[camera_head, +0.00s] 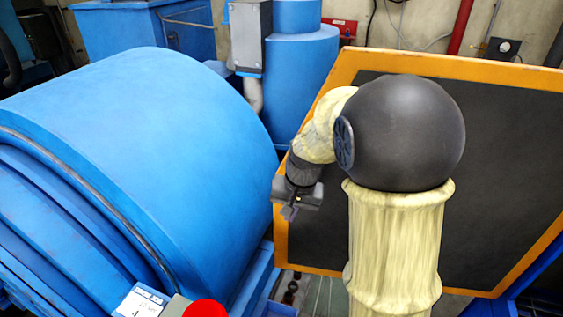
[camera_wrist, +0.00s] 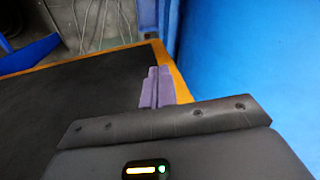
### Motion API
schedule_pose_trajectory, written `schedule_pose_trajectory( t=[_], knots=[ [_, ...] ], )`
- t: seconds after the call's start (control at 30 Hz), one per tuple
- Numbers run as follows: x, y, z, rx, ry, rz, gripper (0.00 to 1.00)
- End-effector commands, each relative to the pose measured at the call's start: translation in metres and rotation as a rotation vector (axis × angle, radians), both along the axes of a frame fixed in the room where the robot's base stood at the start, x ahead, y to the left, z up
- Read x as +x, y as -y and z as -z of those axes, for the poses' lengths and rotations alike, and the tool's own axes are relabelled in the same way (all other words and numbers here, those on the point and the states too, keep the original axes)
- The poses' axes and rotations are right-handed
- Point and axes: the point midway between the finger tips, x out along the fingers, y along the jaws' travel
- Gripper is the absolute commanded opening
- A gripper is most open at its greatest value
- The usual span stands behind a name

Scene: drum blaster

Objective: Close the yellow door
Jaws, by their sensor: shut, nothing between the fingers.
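The yellow door (camera_head: 480,66) is a large panel with a yellow-orange rim and a dark inner face. It stands open at the right in the head view, beside the blue drum machine (camera_head: 150,140). My gripper (camera_head: 289,213) is shut and empty, in front of the door's left rim in the head view. In the wrist view the shut fingers (camera_wrist: 157,88) overlap the door's yellow rim (camera_wrist: 178,82), with the dark panel (camera_wrist: 70,100) to the left. I cannot tell whether the fingers touch the door. My arm hides part of the panel.
The blue machine body also fills the right side of the wrist view (camera_wrist: 250,60). A red button (camera_head: 205,309) and a label (camera_head: 142,300) sit at its front edge. A blue cylinder (camera_head: 300,80) and grey box (camera_head: 250,35) stand behind.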

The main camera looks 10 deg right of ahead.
Motion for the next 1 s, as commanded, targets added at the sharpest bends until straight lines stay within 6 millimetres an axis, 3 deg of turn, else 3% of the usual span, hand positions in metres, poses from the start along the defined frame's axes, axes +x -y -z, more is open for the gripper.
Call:
schedule_pose_trajectory(
  t=[0.03,0.3,0.4,0.7,1.0],
  knots=[
    [0.016,-0.004,-0.030,0.022,-0.008,0.025,0.00],
    [0.086,-0.030,-0.118,0.155,-0.058,0.139,0.00],
    [0.112,-0.036,-0.140,0.189,-0.081,0.165,0.00],
    [0.185,-0.020,-0.147,0.168,-0.189,0.161,0.00],
    [0.219,0.023,-0.084,0.023,-0.334,0.092,0.00]
  ],
)
